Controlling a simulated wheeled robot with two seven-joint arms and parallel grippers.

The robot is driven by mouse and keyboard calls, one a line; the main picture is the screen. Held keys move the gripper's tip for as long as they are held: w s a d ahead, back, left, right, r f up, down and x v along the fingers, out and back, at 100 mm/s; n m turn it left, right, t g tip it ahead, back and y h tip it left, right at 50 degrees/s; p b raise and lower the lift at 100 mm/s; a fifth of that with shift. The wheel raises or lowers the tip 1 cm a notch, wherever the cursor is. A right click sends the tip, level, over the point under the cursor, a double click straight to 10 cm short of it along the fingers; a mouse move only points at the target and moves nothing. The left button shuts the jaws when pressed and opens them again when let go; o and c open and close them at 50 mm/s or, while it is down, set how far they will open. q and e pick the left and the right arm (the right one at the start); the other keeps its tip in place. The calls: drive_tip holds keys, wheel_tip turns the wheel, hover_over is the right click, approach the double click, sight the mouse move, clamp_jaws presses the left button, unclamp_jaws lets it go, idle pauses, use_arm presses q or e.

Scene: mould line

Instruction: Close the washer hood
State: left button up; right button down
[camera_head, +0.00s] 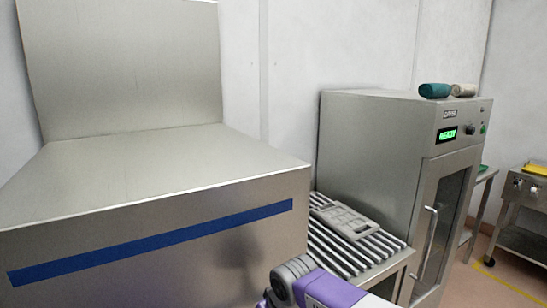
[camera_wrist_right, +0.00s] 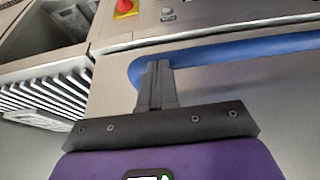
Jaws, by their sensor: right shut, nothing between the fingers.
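The washer hood (camera_head: 150,235) is a large brushed-steel box shape with a blue strip (camera_head: 160,240) along its front face, at the left of the head view. A flat steel panel (camera_head: 120,70) stands upright behind its top. I cannot tell from these views how far the hood is from shut. In the right wrist view, my right gripper (camera_wrist_right: 157,75) has its fingers together and empty, in front of the left end of the blue strip (camera_wrist_right: 235,48). I cannot tell whether they touch it. My left gripper is not in view.
A roller conveyor (camera_head: 345,250) carrying a grey mould-like plate (camera_head: 345,217) runs right of the hood. Beyond stands a steel cabinet (camera_head: 375,140) with a green display and door handle. A red knob (camera_wrist_right: 125,7) on yellow shows beside the strip. A side table (camera_head: 520,215) is far right.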

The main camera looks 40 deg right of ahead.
drive_tip(key=p+v, duration=0.6)
drive_tip(key=v, duration=0.8)
drive_tip(key=shift+w+r, duration=0.15)
drive_tip(key=shift+w, duration=0.25)
